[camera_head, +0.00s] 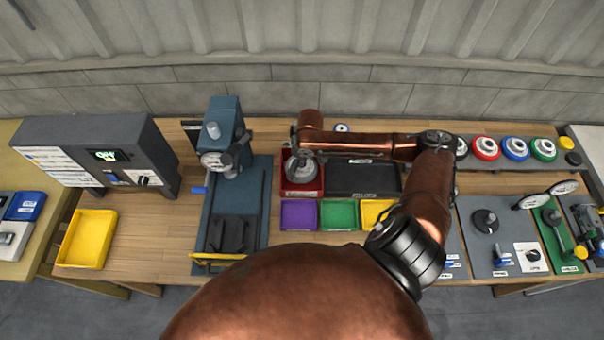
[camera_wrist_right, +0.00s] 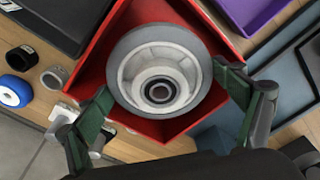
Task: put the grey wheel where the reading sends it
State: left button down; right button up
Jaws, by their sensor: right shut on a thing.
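The grey wheel (camera_head: 302,169) is at the red tray (camera_head: 315,193) at the back middle of the bench. My right gripper (camera_head: 298,158) is shut on it. In the right wrist view, the grey wheel (camera_wrist_right: 158,82) sits between the two green-padded fingers (camera_wrist_right: 168,106), over the red tray (camera_wrist_right: 92,62). I cannot tell whether it touches the tray's floor. The tester box (camera_head: 100,155) at the left has a small display (camera_head: 108,155) with lit green characters, too small to read surely. My left gripper is not in view.
A black tray (camera_head: 360,180) stands right of the red one. Purple (camera_head: 299,215), green (camera_head: 339,215) and yellow (camera_head: 374,213) trays stand in front. A blue-grey press (camera_head: 228,150) is to the left. Coloured wheels (camera_head: 515,148) stand at the back right.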

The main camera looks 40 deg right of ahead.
aim_at(302, 174)
jog(key=shift+f, duration=2.95)
jog(key=shift+f, duration=0.1)
jog(key=o, duration=1.3)
jog(key=r, duration=0.4)
jog(key=s+r, duration=0.1)
jog(key=r, duration=0.7)
jog(key=shift+s+d, duration=0.15)
jog(key=shift+s, duration=0.1)
